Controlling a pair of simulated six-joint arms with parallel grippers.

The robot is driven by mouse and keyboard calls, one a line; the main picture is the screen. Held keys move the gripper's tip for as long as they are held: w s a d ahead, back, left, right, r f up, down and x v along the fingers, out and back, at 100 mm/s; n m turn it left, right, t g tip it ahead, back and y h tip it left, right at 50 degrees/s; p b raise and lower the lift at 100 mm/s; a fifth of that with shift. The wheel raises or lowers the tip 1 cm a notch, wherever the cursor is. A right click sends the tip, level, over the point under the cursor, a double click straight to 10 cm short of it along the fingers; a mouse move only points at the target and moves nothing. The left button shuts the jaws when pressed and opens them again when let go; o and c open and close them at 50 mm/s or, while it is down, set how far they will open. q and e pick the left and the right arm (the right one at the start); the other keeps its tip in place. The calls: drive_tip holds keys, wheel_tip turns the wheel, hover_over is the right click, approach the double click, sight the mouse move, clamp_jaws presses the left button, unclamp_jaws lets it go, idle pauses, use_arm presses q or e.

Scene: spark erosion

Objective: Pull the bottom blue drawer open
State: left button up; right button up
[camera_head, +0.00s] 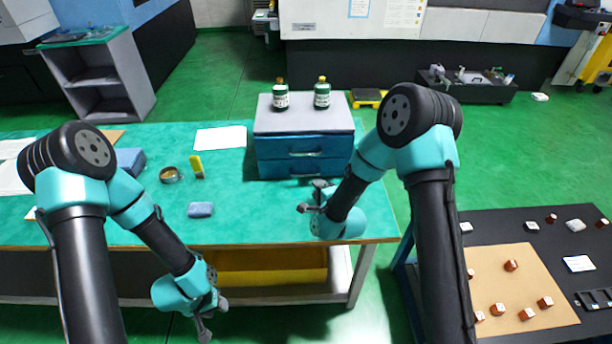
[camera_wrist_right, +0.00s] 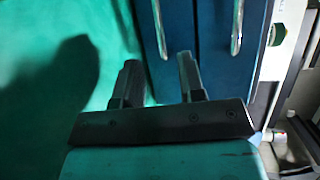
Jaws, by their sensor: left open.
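The drawer unit (camera_head: 262,150) is a blue two-drawer box with a grey top, standing on the teal table. Its bottom blue drawer (camera_head: 270,169) looks closed; the right part of its handle is close to my right gripper in the head view. In the right wrist view the bottom drawer's metal handle (camera_wrist_right: 161,30) lies ahead, roughly in line with the gap between the fingers. My right gripper (camera_head: 311,196) is open and empty, its fingers (camera_wrist_right: 160,78) apart from the handle. My left gripper (camera_head: 208,325) is open and empty, low in front of the table edge.
The top drawer's handle (camera_wrist_right: 237,28) runs parallel beside the bottom one. Two green bottles (camera_head: 280,96) (camera_head: 322,94) stand on the unit. A blue block (camera_head: 200,210), a yellow item (camera_head: 197,167) and a round tin (camera_head: 170,175) lie on the table (camera_head: 235,220) to the left.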

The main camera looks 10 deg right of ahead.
sight(306, 175)
drive_tip(key=x, duration=0.9)
drive_tip(key=shift+w+a+f, duration=0.1)
drive_tip(key=shift+w+a, duration=0.05)
drive_tip(key=shift+w, duration=0.2)
clamp_jaws()
